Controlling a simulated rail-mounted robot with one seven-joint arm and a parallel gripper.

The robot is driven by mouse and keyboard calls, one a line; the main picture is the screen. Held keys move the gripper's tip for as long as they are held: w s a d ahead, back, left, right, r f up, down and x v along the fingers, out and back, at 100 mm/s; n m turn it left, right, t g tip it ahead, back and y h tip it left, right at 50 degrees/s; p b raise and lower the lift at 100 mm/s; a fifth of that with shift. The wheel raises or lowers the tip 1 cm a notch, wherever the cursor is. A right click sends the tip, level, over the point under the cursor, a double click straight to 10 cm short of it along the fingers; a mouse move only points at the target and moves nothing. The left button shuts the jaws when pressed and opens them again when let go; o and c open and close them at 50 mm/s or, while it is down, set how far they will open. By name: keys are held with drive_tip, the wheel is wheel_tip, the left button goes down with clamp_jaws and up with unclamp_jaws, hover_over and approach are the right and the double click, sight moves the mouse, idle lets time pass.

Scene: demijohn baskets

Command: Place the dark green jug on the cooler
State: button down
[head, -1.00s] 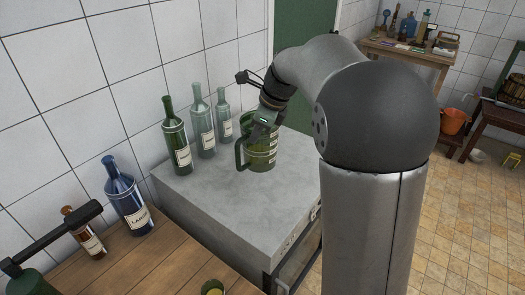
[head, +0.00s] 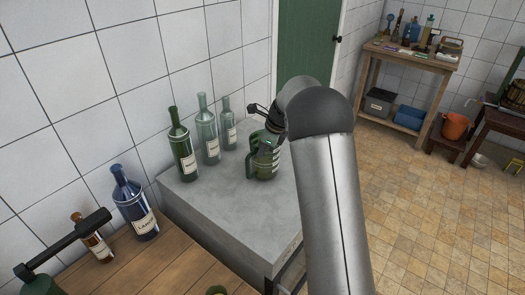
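The dark green jug (head: 262,167) stands upright on the grey top of the cooler (head: 215,205), toward its back right part. It has a handle on its left side and a measuring scale on its front. My gripper (head: 268,146) is at the jug's upper part, coming from the upper right. The fingertips are small and partly hidden against the jug, so I cannot tell whether they close on it or stand open around it.
A green bottle (head: 182,146) and two pale glass bottles (head: 207,130) (head: 227,124) stand on the cooler along the wall. A blue bottle (head: 134,203) and a brown bottle (head: 92,238) stand on the wooden table (head: 170,262). The cooler's front middle is clear.

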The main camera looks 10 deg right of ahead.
drive_tip(key=shift+f, duration=0.55)
drive_tip(key=c, duration=1.6)
unclamp_jaws()
drive_tip(key=b+v, duration=0.2)
drive_tip(key=v, duration=1)
drive_tip(key=s+a+r+n+h, duration=0.1)
drive_tip(key=s+a+n, duration=0.1)
drive_tip(key=s+n, duration=0.6)
drive_tip(key=s+a+n+h, duration=0.1)
drive_tip(key=s+a+n, duration=0.15)
drive_tip(key=s, duration=0.95)
drive_tip(key=s+f+n+h, duration=0.1)
drive_tip(key=s+f+n, duration=0.2)
drive_tip(key=s+n, duration=0.3)
drive_tip(key=s+f+n+g, duration=0.1)
drive_tip(key=s+f+n, duration=0.2)
drive_tip(key=s, duration=1)
drive_tip(key=n, duration=0.3)
drive_tip(key=shift+f+h, duration=0.3)
drive_tip(key=shift+h, duration=0.1)
